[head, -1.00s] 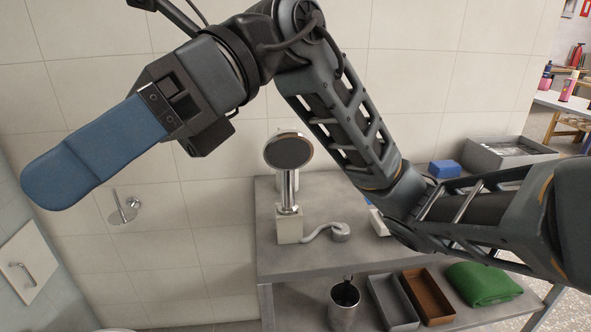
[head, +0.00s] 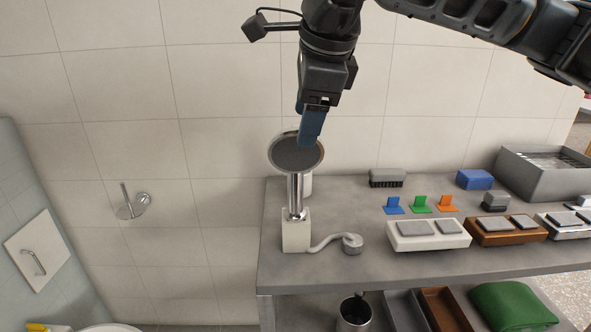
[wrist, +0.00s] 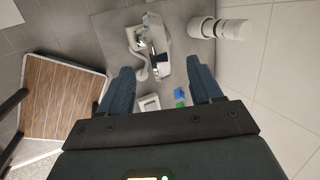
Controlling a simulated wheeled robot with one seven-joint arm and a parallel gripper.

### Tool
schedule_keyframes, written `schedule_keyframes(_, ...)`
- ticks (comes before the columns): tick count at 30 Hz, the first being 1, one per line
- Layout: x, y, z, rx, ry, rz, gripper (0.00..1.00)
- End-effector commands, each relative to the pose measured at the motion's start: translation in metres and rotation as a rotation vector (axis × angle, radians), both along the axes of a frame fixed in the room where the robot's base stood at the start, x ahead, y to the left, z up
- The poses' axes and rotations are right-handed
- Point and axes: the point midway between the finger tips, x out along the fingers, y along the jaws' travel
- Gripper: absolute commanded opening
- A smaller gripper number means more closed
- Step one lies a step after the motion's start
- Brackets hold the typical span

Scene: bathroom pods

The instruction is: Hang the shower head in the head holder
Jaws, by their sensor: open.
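The shower head (head: 297,155) stands upright, its round grey face at the top of a chrome handle and its lower end in a pale block (head: 296,232) at the left of the counter. A hose curls from the block to a round grey fitting (head: 352,243). In the wrist view the shower head (wrist: 163,50) lies between and beyond the spread fingers (wrist: 160,72). A chrome wall fitting (head: 132,205), which looks like the head holder, is empty on the left wall.
The grey counter (head: 400,265) carries soap-like blocks on trays (head: 428,236), a brush (head: 387,178), coloured hooks (head: 420,203) and a grey bin (head: 545,172). A white cylinder (head: 307,184) stands close behind the shower head. The wall between counter and fitting is clear.

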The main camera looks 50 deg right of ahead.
Motion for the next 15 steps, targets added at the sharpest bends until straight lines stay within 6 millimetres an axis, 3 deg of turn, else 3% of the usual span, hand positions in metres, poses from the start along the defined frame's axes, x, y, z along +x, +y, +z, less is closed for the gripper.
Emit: schedule_keyframes(15, 0.028, -0.012, -0.051, 0.007, 0.003, 0.001, 0.65)
